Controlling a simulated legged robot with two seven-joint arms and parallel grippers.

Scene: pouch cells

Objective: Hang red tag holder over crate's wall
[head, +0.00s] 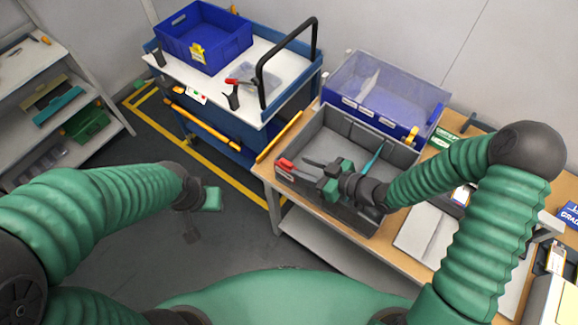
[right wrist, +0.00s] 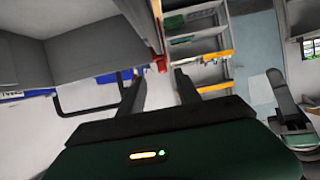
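The red tag holder (head: 285,164) sits at the left end wall of the grey crate (head: 345,120), near its front left corner. In the right wrist view the red tag holder (right wrist: 158,58) shows as a narrow red piece against the crate's wall edge (right wrist: 115,30). My right gripper (head: 306,170) is over the crate's front left part, fingers pointing at the red piece. In the right wrist view the fingers of my right gripper (right wrist: 158,88) are spread, with a gap between them and the red piece beyond. My left gripper (head: 193,220) hangs over the floor, its fingers unclear.
The crate stands on a wooden-topped table (head: 263,172). A lidded blue bin (head: 385,90) is behind it. A trolley (head: 285,75) with a blue crate (head: 203,38) stands at the back left. A shelf (head: 40,65) is at far left, with open floor between.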

